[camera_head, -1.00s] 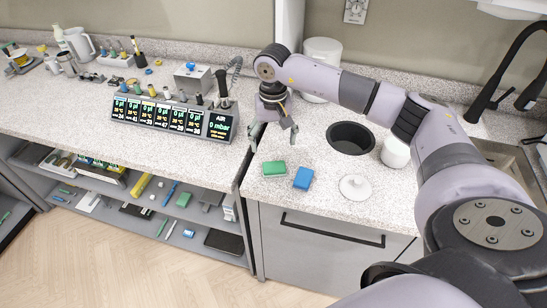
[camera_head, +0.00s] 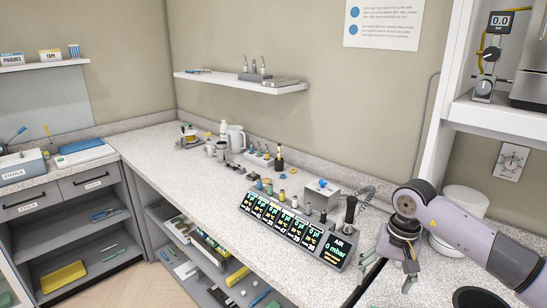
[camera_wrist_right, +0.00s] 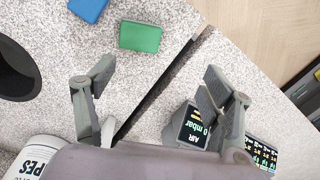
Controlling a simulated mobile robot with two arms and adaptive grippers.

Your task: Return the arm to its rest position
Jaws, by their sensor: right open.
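My right arm (camera_head: 470,228) comes in from the right in the head view, bent above the counter. Its gripper (camera_head: 386,274) hangs pointing down, open and empty, just right of the display unit. Nothing is between the fingers. My left gripper is in neither view.
The pressure display unit (camera_head: 298,230) stands close left of the right gripper. A green sponge (camera_wrist_right: 140,37) and a blue sponge (camera_wrist_right: 88,9) lie on the counter. A dark round opening (camera_wrist_right: 16,72) and a wipes tub (camera_wrist_right: 30,160) are nearby. A wall shelf (camera_head: 240,84) hangs behind.

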